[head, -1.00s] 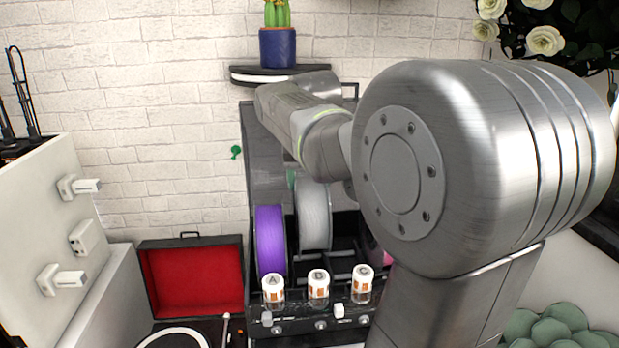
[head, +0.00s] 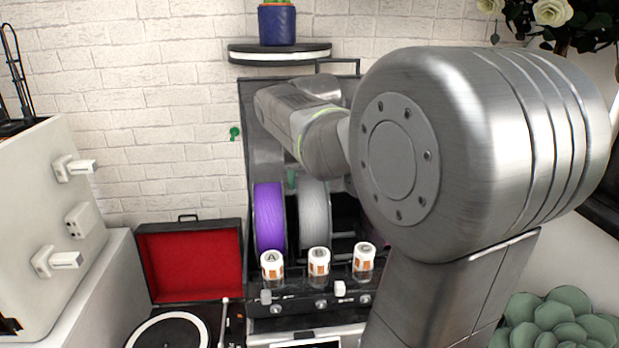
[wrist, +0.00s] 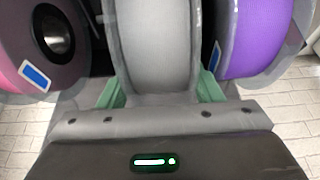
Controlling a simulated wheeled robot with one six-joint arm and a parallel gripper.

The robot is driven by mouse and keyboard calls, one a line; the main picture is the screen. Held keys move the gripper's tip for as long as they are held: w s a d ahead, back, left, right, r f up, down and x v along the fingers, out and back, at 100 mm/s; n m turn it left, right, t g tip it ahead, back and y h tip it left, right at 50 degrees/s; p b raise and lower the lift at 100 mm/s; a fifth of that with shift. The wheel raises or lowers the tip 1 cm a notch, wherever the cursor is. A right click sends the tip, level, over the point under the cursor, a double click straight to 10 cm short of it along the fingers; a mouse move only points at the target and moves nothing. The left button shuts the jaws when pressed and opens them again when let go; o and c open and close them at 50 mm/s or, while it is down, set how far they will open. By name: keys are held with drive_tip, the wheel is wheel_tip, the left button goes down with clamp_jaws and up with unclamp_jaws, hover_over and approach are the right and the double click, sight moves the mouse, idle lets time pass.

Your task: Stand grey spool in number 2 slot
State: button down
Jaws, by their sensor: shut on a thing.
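The grey spool (head: 315,215) stands upright in the black rack (head: 352,225), just right of the purple spool (head: 269,217) and about level with it. In the wrist view my gripper (wrist: 163,82) has its green fingers on both sides of the grey spool (wrist: 158,45), shut on it. In the head view my arm hides most of the gripper; a bit of green shows between the two spools. No slot number is readable, and the grey spool's underside is hidden behind the jars.
A pink spool (wrist: 38,45) and the purple spool flank the grey one closely in the wrist view. Jars A (head: 272,268), B (head: 319,266) and C (head: 363,262) stand in front. A shelf (head: 280,54) with a cactus pot is above. A turntable (head: 175,330) is at left.

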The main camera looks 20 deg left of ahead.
drive_tip(key=shift+f, duration=0.3)
idle(0.5)
drive_tip(key=shift+c, duration=1.8)
unclamp_jaws()
drive_tip(key=shift+f, duration=0.15)
drive_tip(key=v, duration=1.4)
drive_tip(key=x, duration=1.1)
drive_tip(key=shift+w+a+f, duration=0.1)
drive_tip(key=shift+w+f, duration=0.05)
drive_tip(key=shift+f, duration=0.25)
